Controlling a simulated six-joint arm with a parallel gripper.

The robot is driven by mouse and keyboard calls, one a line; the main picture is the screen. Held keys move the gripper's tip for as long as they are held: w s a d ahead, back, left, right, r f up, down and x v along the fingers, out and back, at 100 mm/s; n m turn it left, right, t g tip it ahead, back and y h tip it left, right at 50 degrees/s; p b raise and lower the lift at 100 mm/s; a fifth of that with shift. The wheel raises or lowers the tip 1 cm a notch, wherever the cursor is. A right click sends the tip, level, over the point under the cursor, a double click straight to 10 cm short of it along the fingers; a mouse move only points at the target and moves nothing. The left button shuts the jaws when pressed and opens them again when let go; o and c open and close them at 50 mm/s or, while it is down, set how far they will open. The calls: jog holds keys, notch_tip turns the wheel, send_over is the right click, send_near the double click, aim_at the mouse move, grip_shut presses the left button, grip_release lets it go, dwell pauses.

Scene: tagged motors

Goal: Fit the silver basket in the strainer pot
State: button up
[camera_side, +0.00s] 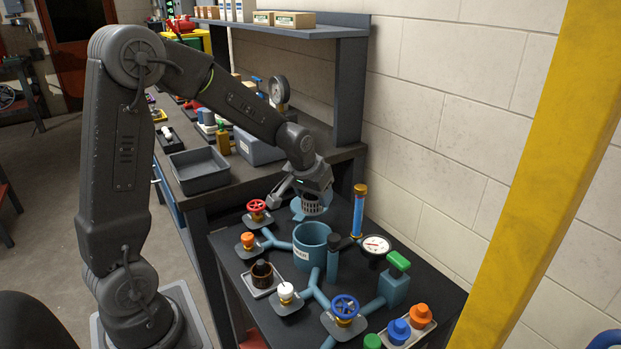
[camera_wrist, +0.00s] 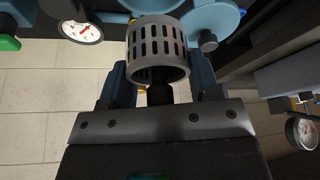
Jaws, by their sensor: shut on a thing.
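The silver basket (camera_side: 313,207) is a slotted grey cylinder. My gripper (camera_side: 312,193) is shut on it and holds it over the far part of the dark bench. In the wrist view the basket (camera_wrist: 157,45) sits between my two fingers (camera_wrist: 158,88), its slotted wall towards the camera. The strainer pot (camera_side: 312,257) is a wide blue open cylinder with a white label, joined to blue pipes. The basket is apart from it, behind and above its rim in the side view. The inside bottom of the pot is hidden.
Around the pot stand a red valve wheel (camera_side: 257,208), an orange knob (camera_side: 248,240), a blue valve wheel (camera_side: 345,307), a dial gauge (camera_side: 376,246), a tall blue-and-yellow tube (camera_side: 359,210) and a green-topped valve (camera_side: 397,262). A brown cup (camera_side: 262,272) sits on a tray.

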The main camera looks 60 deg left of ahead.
aim_at(314, 214)
jog(key=shift+f, duration=3.1)
jog(key=shift+f, duration=1.9)
jog(key=shift+f, duration=0.2)
